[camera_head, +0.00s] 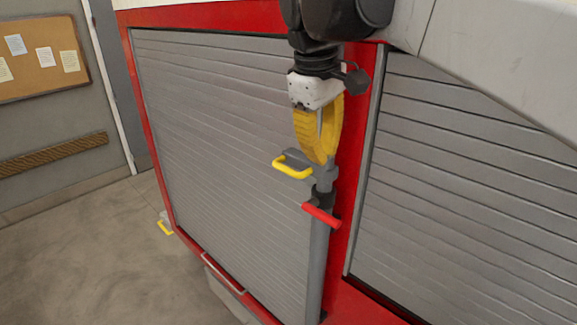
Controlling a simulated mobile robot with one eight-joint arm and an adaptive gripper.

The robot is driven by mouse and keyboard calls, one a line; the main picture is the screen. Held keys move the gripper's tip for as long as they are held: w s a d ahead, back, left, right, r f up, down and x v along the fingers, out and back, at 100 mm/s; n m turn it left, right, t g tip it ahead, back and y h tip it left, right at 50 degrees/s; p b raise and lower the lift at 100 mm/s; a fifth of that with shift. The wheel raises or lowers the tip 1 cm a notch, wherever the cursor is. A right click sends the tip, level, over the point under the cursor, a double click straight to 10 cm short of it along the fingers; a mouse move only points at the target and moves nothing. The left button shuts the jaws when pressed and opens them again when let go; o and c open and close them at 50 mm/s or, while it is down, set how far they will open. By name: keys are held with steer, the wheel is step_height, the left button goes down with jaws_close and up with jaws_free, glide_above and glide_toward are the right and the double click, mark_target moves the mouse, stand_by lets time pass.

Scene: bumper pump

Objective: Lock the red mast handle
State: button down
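The red mast handle (321,215) is a short red bar that sticks out sideways from the grey upright mast (317,265), tilted down to the right. A yellow handle (292,168) sits on a grey bracket higher on the mast. My gripper (325,158), with curved yellow fingers, points down at the top of the mast, above the red handle and apart from it. Its tips look close together and overlap the mast top in the picture. I cannot tell whether they touch it, or whether they are open or shut.
Grey roller shutters (230,130) in a red frame flank the mast, with another shutter (465,190) at the right. A small yellow handle (165,228) sits low at the left. The floor (90,270) at the left is clear. A notice board (40,57) hangs on the wall.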

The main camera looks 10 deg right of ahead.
mark_target(321, 215)
steer(key=shift+s, duration=0.15)
steer(key=shift+f, duration=0.1)
steer(key=f, duration=0.4)
steer(key=w+d+f+p, duration=0.1)
steer(key=f, duration=0.4)
steer(key=w+d+f+p, duration=0.1)
steer(key=f, duration=0.3)
steer(key=shift+d+f, duration=0.1)
steer(key=shift+f, duration=0.2)
